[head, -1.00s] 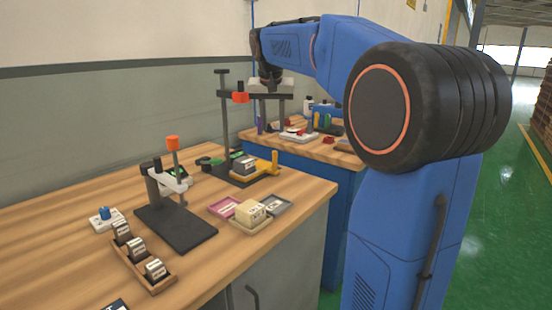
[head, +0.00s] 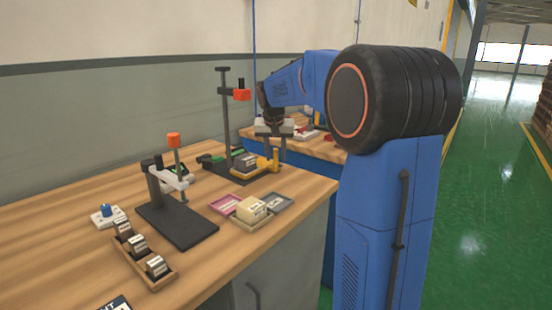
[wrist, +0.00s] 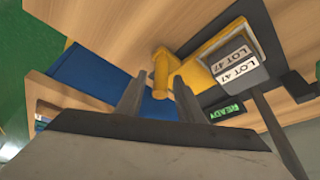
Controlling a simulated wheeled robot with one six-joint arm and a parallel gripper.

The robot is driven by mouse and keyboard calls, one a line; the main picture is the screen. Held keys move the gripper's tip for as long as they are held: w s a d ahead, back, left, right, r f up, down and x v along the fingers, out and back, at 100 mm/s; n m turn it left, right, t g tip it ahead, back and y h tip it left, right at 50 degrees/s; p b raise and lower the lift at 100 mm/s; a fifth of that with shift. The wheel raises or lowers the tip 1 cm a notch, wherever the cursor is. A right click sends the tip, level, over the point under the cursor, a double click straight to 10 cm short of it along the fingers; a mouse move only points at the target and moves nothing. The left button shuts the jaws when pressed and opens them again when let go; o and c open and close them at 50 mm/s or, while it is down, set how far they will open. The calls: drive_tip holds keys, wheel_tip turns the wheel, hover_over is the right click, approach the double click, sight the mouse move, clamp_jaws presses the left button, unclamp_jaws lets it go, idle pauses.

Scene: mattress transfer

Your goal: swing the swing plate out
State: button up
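The yellow swing plate (head: 248,174) is at the black stand on the far part of the wooden bench, with an upright yellow handle (head: 275,158) at its right end. A dark block labelled LOT 47 (wrist: 236,60) sits on the plate in the wrist view. My gripper (head: 274,142) is beside and above the handle, pointing down. In the wrist view my gripper (wrist: 158,92) is open, its two fingers apart. The yellow handle (wrist: 161,72) shows beyond and between the fingertips. Whether the fingers touch it I cannot tell.
The stand's tall post (head: 226,120) with a red-orange head (head: 242,95) rises left of my gripper. A green READY display (wrist: 226,110) is close by. A second stand (head: 176,222), a block rack (head: 160,283) and small trays (head: 225,203) occupy the nearer bench.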

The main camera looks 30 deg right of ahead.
drive_tip(key=shift+x, duration=0.85)
clamp_jaws()
